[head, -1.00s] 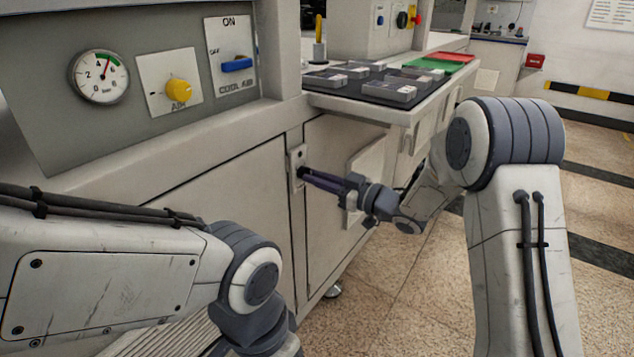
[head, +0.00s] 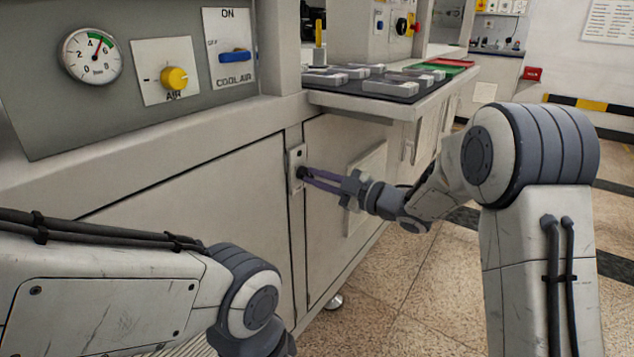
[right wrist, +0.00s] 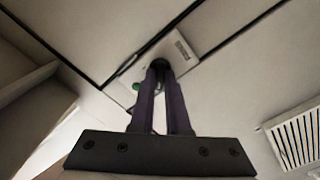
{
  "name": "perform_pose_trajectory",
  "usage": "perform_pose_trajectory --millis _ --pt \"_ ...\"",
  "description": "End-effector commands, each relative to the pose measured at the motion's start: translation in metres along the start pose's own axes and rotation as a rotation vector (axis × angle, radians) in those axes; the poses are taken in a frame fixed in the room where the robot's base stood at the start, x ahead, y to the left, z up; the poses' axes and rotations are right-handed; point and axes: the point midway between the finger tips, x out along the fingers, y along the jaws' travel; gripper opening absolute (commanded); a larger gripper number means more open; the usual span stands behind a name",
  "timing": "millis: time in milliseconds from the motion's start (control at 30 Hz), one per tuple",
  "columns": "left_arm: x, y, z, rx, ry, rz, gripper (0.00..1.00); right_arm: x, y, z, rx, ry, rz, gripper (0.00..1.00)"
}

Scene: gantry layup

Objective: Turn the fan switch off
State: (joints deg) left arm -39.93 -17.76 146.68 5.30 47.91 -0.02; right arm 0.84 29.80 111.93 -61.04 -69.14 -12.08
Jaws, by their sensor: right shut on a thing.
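The fan switch is a small pale plate (head: 293,157) with a dark knob, upright on the cabinet front beside a panel seam. It also shows in the right wrist view as a plate (right wrist: 183,48) with a label too small to read and a green spot at its edge. My right gripper (head: 307,173) reaches it from the right, its purple fingers shut on the dark knob. In the right wrist view the fingertips (right wrist: 160,70) cover most of the knob, so its setting cannot be read. My left gripper is out of view.
Above left is a panel with a pressure gauge (head: 92,55), a yellow AIR knob (head: 174,78) and a blue COOL AIR switch (head: 235,56). A ledge with a dark tray (head: 375,95) juts out above my right gripper. Open floor (head: 400,290) lies at lower right.

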Motion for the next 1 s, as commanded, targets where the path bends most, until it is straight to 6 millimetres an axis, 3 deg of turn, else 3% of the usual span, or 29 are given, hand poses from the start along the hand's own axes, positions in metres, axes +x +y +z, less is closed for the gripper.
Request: perform_pose_trajectory --millis 500,533,600,1000 --pt "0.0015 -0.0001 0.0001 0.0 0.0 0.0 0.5 -0.0011 -0.001 0.0013 -0.018 -0.003 -0.002 0.0" --pt "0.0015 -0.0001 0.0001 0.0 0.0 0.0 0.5 -0.001 -0.001 0.0012 -0.018 -0.003 -0.002 0.21" --pt "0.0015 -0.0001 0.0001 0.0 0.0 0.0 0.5 -0.0008 -0.0009 0.0011 -0.018 -0.003 -0.002 0.44" --pt "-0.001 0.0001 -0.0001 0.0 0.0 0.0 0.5 -0.0064 0.0004 0.0003 -0.016 -0.003 -0.001 0.44"
